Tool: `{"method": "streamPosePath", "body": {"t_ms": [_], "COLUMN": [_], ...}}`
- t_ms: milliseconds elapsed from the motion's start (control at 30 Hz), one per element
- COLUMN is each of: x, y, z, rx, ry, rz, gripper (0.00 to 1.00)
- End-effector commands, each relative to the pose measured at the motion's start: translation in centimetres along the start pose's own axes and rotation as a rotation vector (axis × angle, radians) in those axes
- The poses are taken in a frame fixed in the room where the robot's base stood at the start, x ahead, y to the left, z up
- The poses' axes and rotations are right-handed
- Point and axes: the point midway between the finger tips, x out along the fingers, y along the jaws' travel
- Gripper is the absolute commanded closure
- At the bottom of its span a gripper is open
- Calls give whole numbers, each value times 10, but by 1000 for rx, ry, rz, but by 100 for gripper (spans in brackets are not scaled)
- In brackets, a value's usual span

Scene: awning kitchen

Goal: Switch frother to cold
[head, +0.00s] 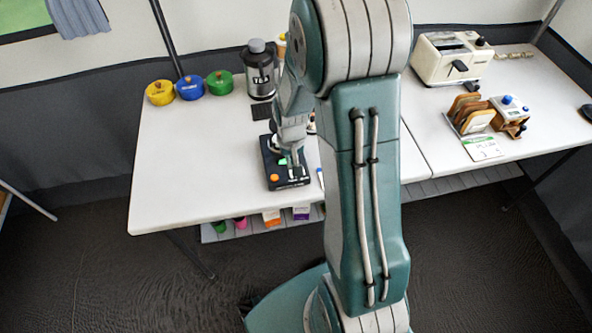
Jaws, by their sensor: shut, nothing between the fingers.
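The frother is likely the black base unit (270,170) near the front edge of the white table, with a green and an orange button on its top. My gripper (296,174) is shut and empty, pointing down over the right side of this black base. I cannot tell whether the fingertips touch it. My arm hides part of the unit and whatever stands behind it. The marks on the unit are too small to read, so its setting cannot be told.
A dark canister (260,75) stands behind the unit. Yellow (160,93), blue (191,88) and green (220,83) pots sit at the back left. A cream toaster (452,60) and a wooden rack (472,112) stand right. The table's left front is clear.

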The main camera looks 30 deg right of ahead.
Motion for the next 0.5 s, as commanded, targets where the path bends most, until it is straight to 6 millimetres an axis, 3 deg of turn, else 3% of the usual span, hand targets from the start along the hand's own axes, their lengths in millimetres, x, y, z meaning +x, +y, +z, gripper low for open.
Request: {"method": "streamPosePath", "body": {"t_ms": [500], "x": [-10], "y": [0], "z": [0], "rx": [0], "ry": [0], "rz": [0], "gripper": [100]}}
